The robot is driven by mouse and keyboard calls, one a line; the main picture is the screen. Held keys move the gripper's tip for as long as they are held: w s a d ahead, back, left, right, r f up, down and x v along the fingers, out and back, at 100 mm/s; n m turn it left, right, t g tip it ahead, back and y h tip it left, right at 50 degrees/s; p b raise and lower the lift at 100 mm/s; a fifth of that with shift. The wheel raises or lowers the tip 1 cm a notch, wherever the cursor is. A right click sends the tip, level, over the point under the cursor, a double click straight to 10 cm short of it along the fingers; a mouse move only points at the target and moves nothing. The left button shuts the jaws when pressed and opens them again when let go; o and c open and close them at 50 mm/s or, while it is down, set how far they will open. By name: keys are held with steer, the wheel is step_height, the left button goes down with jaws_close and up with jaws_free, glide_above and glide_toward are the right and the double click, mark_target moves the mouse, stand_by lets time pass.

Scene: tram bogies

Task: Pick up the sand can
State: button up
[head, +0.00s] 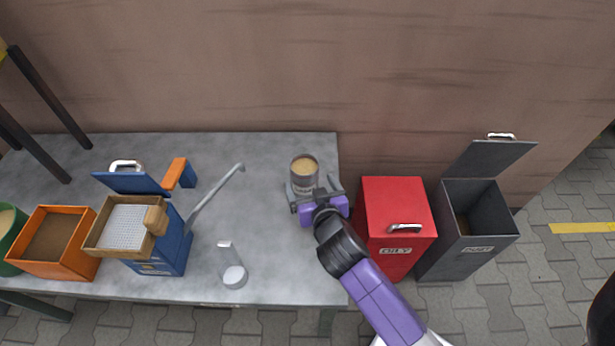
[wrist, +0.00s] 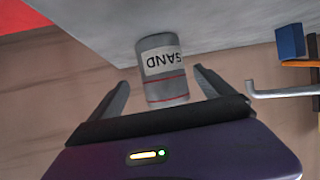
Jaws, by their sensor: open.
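The sand can (head: 304,172) is a grey cylinder with a tan top, standing upright near the right end of the grey table. In the wrist view the sand can (wrist: 162,70) shows a white label reading SAND and red bands. My gripper (head: 315,190) is open at the can's near side. In the wrist view the fingers of my gripper (wrist: 163,90) lie to either side of the can's lower part in the picture, with a gap on each side. I cannot tell how deep the can sits between them.
The grey table (head: 280,250) carries a blue box (head: 175,255) with a sieve tray (head: 125,225), an orange bin (head: 55,240), a metal lever and a small ladle-like tool (head: 233,275). A closed red bin (head: 395,205) and an open dark bin (head: 470,220) stand right of it. A wall rises behind.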

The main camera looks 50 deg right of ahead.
steer(key=x, duration=0.5)
steer(key=shift+w, duration=0.4)
steer(key=c, duration=1.5)
steer(key=shift+c, duration=0.2)
steer(key=shift+r, duration=0.3)
step_height(320, 180, up, 19)
steer(key=p, duration=0.4)
steer(key=shift+r, duration=0.25)
